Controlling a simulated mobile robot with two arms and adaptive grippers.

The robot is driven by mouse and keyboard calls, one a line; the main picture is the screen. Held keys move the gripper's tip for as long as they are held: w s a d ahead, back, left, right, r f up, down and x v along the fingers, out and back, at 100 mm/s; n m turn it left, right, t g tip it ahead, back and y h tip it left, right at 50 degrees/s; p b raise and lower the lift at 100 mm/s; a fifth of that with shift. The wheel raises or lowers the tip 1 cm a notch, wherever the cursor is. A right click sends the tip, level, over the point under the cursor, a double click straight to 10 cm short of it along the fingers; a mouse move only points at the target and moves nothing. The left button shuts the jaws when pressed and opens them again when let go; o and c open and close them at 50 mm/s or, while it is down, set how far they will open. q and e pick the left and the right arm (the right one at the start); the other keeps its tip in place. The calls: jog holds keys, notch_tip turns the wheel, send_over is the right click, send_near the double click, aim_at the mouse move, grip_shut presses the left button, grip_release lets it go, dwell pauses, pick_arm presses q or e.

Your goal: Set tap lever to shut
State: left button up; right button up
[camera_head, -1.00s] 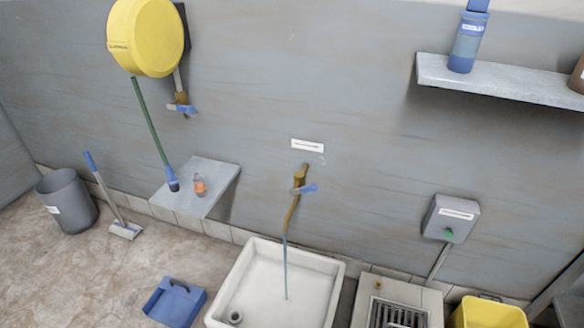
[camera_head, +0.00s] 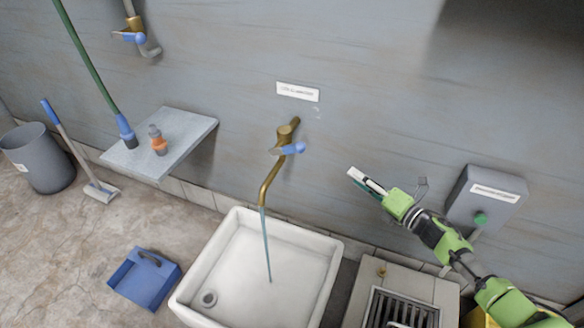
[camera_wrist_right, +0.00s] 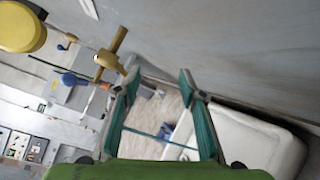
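The brass tap (camera_head: 285,133) on the wall has a blue lever (camera_head: 293,148) pointing to the right. A thin water stream (camera_head: 266,245) runs from its spout into the white sink (camera_head: 335,262). My left gripper is not in view.
A second tap with a blue lever (camera_head: 131,37) is at upper left. A grey box with a green button (camera_head: 481,219) is on the wall behind my right arm. A blue dustpan (camera_head: 145,279) lies on the floor.

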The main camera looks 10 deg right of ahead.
jog(key=a+r+n+g+y+b, duration=0.1)
jog(key=a+r+n+y+b, duration=0.25)
jog(key=r+n, duration=0.35)
jog(key=n+g+y+b, duration=0.4)
jog(key=n, duration=0.7)
send_near(292, 153)
jog(key=x, duration=0.9)
jog(key=shift+w+d+r, duration=0.1)
jog(key=shift+w+r, duration=0.15)
jog(key=shift+w, duration=0.25)
jog(key=shift+w+a, duration=0.25)
jog(key=shift+a, duration=0.15)
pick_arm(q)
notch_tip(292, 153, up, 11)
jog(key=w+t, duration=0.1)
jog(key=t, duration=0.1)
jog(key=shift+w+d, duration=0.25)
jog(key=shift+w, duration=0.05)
pick_arm(e)
grip_shut()
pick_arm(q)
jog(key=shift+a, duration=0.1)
pick_arm(e)
jog(key=shift+f, duration=0.1)
